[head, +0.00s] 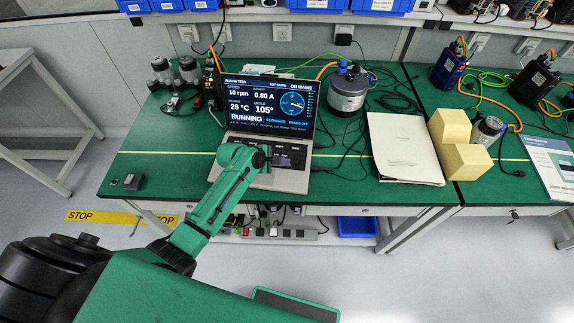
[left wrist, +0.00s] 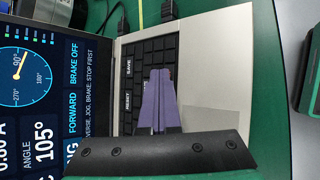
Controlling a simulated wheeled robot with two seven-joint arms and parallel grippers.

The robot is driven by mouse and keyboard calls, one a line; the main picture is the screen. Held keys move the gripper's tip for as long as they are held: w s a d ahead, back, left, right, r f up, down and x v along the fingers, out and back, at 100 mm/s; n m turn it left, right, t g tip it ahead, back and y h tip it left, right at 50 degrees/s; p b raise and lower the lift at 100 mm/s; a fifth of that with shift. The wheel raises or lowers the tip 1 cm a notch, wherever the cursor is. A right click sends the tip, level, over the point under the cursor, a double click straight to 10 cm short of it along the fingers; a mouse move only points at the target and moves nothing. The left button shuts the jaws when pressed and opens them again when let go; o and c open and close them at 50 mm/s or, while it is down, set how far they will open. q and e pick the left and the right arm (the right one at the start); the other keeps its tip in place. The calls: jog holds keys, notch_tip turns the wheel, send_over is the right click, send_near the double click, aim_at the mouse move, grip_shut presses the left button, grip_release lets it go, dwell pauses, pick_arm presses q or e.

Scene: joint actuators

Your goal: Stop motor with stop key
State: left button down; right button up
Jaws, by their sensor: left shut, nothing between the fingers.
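An open laptop (head: 268,112) stands on the green bench, its screen reading RUNNING, 10 rpm, 0.80 A and angle 105°. In the left wrist view its screen (left wrist: 40,90) also shows FORWARD and BRAKE OFF. The black keypad (left wrist: 155,55) has keys labelled SAVE and RESET; I cannot read a stop key, and part of the keypad is hidden by my gripper. My left gripper (head: 262,158) is over the laptop's keypad; its purple fingers (left wrist: 161,72) are shut and empty. I cannot tell whether they touch a key. A silver motor (head: 348,92) stands right of the laptop. My right gripper is out of view.
A white document (head: 402,148) and yellow blocks (head: 466,160) lie to the right. Cables run around the motor. Small devices (head: 174,72) stand left of the laptop, and a small dark box (head: 133,181) sits near the left edge. The bench's front left is mostly clear.

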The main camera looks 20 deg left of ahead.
pick_arm(q)
jog(key=shift+s+f, duration=0.3)
jog(key=shift+f, duration=0.1)
dwell(0.3)
jog(key=shift+r, duration=0.1)
jog(key=shift+w+r+p, duration=0.25)
jog(key=shift+r+p, duration=0.35)
jog(key=shift+p, duration=0.5)
jog(key=shift+r, duration=0.2)
notch_tip(320, 180, up, 5)
jog(key=p, duration=0.6)
jog(key=shift+r, duration=0.1)
